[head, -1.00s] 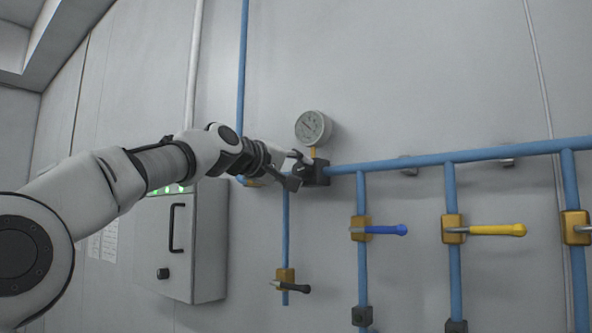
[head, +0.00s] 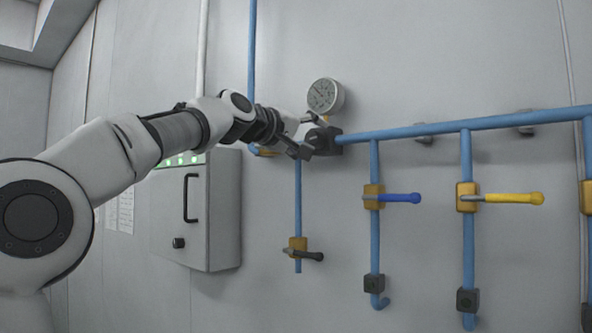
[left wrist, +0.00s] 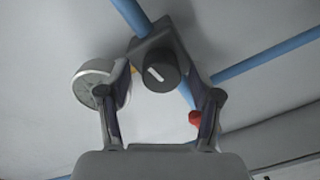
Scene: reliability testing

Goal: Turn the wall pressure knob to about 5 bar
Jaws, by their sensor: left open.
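The pressure knob (left wrist: 158,70) is round and black with a white pointer bar. It sits on a dark regulator block (left wrist: 152,43) in the left wrist view. In the head view, the block (head: 325,139) is at the left end of the blue pipe, and my gripper hides the knob. The round pressure gauge (head: 325,96) stands above it; its needle is too small to read. The gauge (left wrist: 95,84) shows side-on in the left wrist view. My left gripper (head: 304,137) is open at the block, its fingers (left wrist: 161,88) on either side of the knob. My right gripper is out of view.
A grey electrical box (head: 210,215) with green lights is below my left arm. Valves with black (head: 308,256), blue (head: 402,198) and yellow (head: 515,198) handles hang below the blue pipe (head: 430,130). A red part (left wrist: 195,118) shows near the right finger.

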